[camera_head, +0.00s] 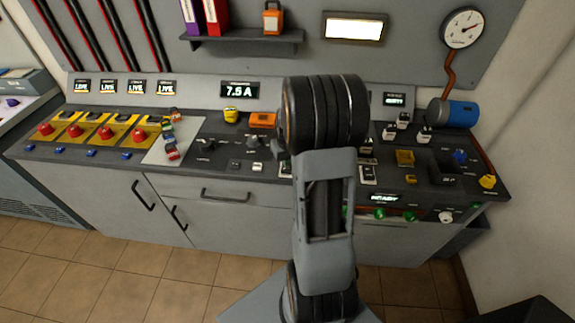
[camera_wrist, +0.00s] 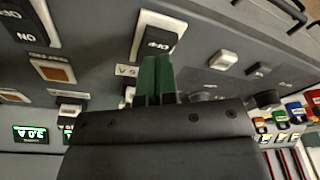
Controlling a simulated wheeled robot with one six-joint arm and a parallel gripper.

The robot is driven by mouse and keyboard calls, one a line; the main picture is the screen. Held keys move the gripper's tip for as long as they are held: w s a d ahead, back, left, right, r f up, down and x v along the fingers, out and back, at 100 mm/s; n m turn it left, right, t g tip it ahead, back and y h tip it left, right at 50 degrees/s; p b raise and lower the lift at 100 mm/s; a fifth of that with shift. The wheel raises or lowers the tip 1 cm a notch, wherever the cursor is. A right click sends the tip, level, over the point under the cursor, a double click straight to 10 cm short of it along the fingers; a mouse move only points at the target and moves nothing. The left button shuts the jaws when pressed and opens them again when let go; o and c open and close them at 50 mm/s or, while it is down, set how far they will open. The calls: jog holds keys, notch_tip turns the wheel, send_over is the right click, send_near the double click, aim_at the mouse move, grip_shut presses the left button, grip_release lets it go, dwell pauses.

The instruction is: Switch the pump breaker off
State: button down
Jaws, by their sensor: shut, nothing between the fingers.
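My gripper (camera_wrist: 157,62) shows in the wrist view with its green fingers together and empty. The fingertips overlap the edge of a white-framed rocker switch (camera_wrist: 160,36) with an OFF marking; I cannot tell whether they touch it. A second rocker (camera_wrist: 22,22) with ON and OFF markings is at the left of that view. No label that I can read says which one is the pump breaker. In the head view my arm hides the gripper and the panel behind it. One rocker (camera_head: 368,174) shows right of the arm, and another (camera_head: 286,168) is partly hidden at its left.
Red mushroom buttons (camera_head: 106,132) on yellow plates line the console's left. Coloured padlocks (camera_head: 171,137) lie on a pale plate beside them. Black knobs (camera_head: 252,142), a blue cylinder (camera_head: 461,114) and green buttons (camera_head: 380,214) are also on the console. The floor (camera_head: 140,265) in front is clear.

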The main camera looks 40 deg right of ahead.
jog(key=shift+f+b, duration=0.95)
jog(key=shift+f, duration=0.25)
dwell(0.4)
jog(key=shift+r, duration=0.15)
jog(key=shift+r+p, duration=2.55)
jog(key=shift+r, duration=0.9)
jog(key=s+a+r+n+t, duration=0.1)
jog(key=s+a+r, duration=0.5)
jog(key=a, duration=0.4)
jog(key=s+a+r+n+t, duration=0.1)
jog(key=s+a+r, duration=0.5)
jog(key=a, duration=0.4)
jog(key=shift+r+n, duration=0.3)
